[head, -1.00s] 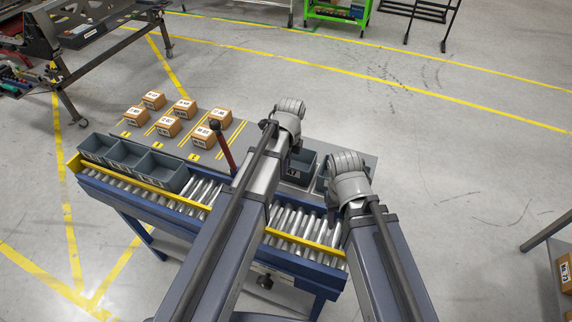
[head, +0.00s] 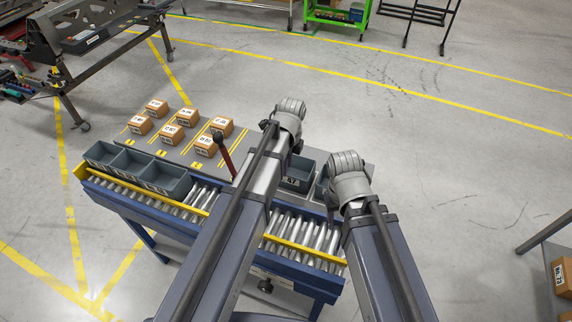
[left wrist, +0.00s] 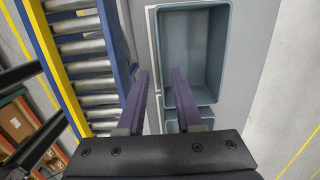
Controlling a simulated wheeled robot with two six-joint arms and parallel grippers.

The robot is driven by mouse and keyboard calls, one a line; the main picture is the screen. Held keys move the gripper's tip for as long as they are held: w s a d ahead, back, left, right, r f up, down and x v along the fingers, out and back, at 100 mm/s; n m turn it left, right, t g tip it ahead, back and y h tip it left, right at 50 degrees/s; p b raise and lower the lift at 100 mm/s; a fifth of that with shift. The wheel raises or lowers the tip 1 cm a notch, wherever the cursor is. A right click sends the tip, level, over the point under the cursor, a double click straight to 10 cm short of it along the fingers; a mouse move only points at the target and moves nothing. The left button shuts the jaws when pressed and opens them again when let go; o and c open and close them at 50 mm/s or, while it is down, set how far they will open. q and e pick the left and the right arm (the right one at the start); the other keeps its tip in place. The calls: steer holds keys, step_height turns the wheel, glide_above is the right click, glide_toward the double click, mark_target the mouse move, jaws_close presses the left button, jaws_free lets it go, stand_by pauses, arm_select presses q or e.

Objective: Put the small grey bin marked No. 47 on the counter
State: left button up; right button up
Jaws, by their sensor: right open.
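The small grey bin marked 47 (head: 297,178) stands behind the roller conveyor, partly covered by my left arm. My left gripper (left wrist: 163,80) is open and empty in the left wrist view. Its fingers appear on either side of the near-left wall of a grey bin (left wrist: 195,50); I cannot tell whether they touch it. No label shows on that bin there. In the head view my left wrist hides the fingers. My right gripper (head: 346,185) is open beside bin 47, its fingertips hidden. The grey counter (head: 186,150) holds several brown boxes.
Another grey bin (head: 321,190) shows partly behind my right arm. Joined grey bins (head: 167,180) stand at the conveyor's left end. A red-and-black post (head: 224,155) rises between the boxes and my left arm. The roller conveyor (head: 296,228) has yellow and blue rails.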

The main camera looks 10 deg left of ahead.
arm_select(q)
step_height(320, 180, up, 8)
steer(key=p, duration=0.6)
steer(key=shift+d+p, duration=0.25)
steer(key=shift+p, duration=0.1)
steer(key=shift+s, duration=0.15)
steer(key=s+d+n, duration=0.2)
steer(key=s+n, duration=0.6)
steer(key=s+d+n, duration=0.3)
steer(key=s+n, duration=0.5)
steer(key=shift+s+d+n, duration=0.2)
steer(key=shift+n, duration=0.1)
steer(key=shift+f, duration=0.15)
